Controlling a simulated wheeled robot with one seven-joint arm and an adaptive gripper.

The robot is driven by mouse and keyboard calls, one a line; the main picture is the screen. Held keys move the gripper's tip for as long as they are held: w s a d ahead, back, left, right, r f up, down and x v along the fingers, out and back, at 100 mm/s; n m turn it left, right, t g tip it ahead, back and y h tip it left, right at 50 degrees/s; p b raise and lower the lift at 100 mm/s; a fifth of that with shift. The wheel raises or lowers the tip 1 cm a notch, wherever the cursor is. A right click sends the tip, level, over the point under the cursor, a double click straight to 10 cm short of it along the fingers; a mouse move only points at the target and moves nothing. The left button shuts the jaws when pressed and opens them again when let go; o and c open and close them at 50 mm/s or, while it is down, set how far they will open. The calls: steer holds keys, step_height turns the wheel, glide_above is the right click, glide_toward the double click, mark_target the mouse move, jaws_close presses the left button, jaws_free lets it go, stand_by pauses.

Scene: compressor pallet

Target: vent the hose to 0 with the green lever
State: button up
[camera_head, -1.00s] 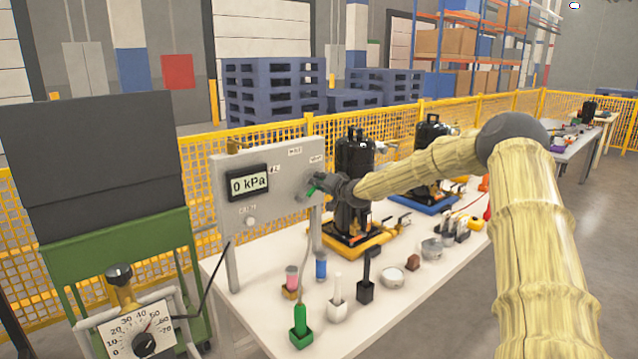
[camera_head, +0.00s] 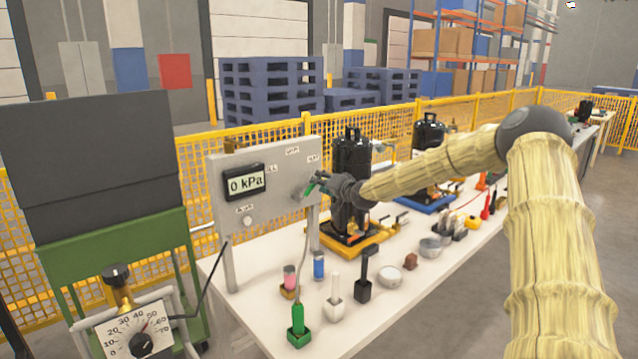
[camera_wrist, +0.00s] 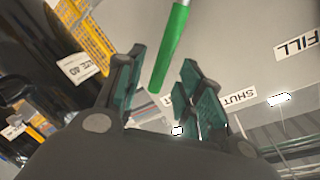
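The grey panel (camera_head: 265,205) stands on the table with a display (camera_head: 245,183) reading 0 kPa. The green lever (camera_head: 310,189) is on the panel's right side, partly hidden by my gripper (camera_head: 322,184). In the wrist view the lever (camera_wrist: 170,48) runs down toward the gap between my fingers (camera_wrist: 158,95). The fingers stand apart, with space on both sides of the lever's tip, and do not appear to grip it. The FILL label (camera_wrist: 299,45) and SHUT label (camera_wrist: 237,98) lie to the right of the lever.
The white table (camera_head: 385,310) holds several small tools and cups in front. A yellow fence (camera_head: 200,145) runs behind.

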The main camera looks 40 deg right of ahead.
steer(key=s+r, duration=0.1)
steer(key=s, duration=0.7)
steer(key=shift+a, duration=0.15)
steer(key=shift+s, duration=0.1)
stand_by(0.5)
